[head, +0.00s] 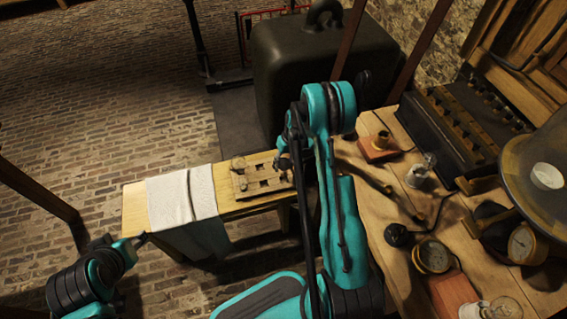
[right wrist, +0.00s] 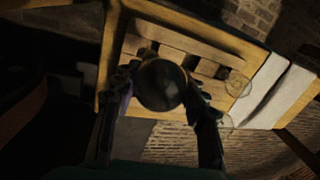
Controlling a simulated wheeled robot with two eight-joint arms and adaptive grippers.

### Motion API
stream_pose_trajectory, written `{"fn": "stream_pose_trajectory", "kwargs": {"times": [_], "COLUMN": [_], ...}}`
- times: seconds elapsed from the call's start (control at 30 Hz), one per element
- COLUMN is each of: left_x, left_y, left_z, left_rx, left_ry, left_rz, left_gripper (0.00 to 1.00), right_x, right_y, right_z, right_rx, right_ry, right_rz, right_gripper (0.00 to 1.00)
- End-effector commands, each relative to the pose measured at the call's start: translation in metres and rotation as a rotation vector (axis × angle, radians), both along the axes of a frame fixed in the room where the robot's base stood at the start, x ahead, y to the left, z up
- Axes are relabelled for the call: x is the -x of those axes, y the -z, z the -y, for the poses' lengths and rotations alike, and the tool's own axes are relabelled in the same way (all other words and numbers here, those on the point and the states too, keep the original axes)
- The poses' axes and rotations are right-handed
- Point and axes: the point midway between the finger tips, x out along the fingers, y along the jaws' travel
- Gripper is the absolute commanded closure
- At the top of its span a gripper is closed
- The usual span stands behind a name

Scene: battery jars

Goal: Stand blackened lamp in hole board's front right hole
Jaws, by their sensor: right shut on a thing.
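The wooden hole board (head: 268,189) lies on the narrow bench, with square dark holes in its top. A clear glass lamp stands at its left end in the head view (head: 238,164) and shows at the right in the right wrist view (right wrist: 238,84). My right gripper (head: 284,162) is over the board's right end. In the right wrist view it is shut on the dark round blackened lamp (right wrist: 161,85), which covers part of the board. Whether the lamp's base is in a hole is hidden.
A white cloth (head: 172,197) hangs over the bench (head: 134,207) left of the board. The workbench at right holds another clear lamp (head: 420,170), gauges (head: 434,255) and a dark rack (head: 450,125). A large dark tank (head: 290,70) stands behind.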

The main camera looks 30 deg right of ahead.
Motion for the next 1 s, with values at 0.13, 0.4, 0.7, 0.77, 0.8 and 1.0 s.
{"fn": "stream_pose_trajectory", "kwargs": {"times": [0.13, 0.4, 0.7, 0.77, 0.8, 1.0], "left_x": [0.0000, 0.0000, 0.0000, 0.0000, 0.0000, 0.0001], "left_y": [0.0067, 0.0063, 0.0063, 0.0063, 0.0063, 0.0064], "left_z": [0.0000, 0.0000, 0.0000, 0.0000, 0.0000, 0.0000], "left_rx": [0.000, 0.000, 0.000, 0.000, 0.000, 0.000], "left_ry": [0.000, 0.000, 0.000, 0.000, 0.000, 0.000], "left_rz": [0.000, 0.000, 0.000, 0.000, 0.000, 0.000], "left_gripper": [0.54, 0.54, 0.54, 0.54, 0.54, 0.54], "right_x": [-0.0002, -0.0001, 0.0009, 0.0009, 0.0009, 0.0009], "right_y": [0.0121, 0.0127, 0.0126, 0.0127, 0.0128, 0.0157], "right_z": [-0.0002, -0.0003, -0.0004, -0.0004, -0.0004, -0.0003], "right_rx": [0.000, 0.000, 0.000, 0.000, 0.000, 0.000], "right_ry": [0.000, 0.000, 0.000, 0.000, 0.000, 0.000], "right_rz": [0.000, 0.000, 0.000, 0.000, 0.000, 0.000], "right_gripper": [0.92, 0.92, 0.92, 0.92, 0.92, 0.92]}}
